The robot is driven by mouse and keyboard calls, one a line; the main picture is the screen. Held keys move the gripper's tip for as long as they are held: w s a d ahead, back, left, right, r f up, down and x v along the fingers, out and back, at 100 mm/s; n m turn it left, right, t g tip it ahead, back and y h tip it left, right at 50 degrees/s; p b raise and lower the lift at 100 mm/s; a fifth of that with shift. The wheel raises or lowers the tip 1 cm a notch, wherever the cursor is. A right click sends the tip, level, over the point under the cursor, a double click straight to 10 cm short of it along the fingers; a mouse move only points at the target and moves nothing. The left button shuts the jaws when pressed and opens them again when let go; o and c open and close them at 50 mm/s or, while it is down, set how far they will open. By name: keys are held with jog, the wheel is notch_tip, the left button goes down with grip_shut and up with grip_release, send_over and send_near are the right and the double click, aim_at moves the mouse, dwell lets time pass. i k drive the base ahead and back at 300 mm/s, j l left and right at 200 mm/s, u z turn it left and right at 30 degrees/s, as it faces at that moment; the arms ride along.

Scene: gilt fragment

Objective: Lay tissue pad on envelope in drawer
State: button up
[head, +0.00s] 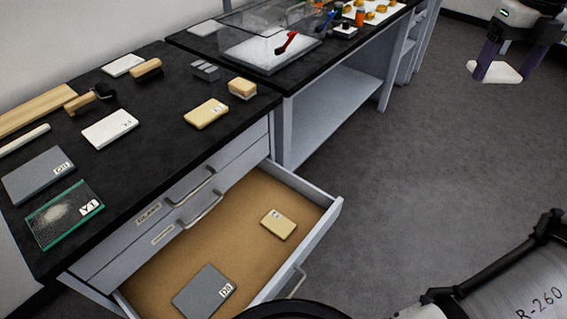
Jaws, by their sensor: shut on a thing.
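My gripper (508,66) is at the upper right of the head view, shut on a flat white pad (496,72), which looks like the tissue pad. It is held above the floor, well to the right of the drawer. The drawer (312,189) is pulled open below the near bench. Inside lie a small cream labelled flat piece (278,223), which may be the envelope, and a grey labelled slab (204,291). They are well apart; the cream piece's top is bare.
The black bench top (150,165) holds a green-edged glass plate (65,214), a grey slab (38,175), a white block (110,129), a cream block (206,113) and a roller (92,97). A clear case (270,45) stands on the farther bench. Grey floor (420,170) is open to the right.

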aim_at(278, 223)
jog(key=j, duration=0.65)
jog(key=k+j, duration=0.15)
jog(key=j, duration=0.5)
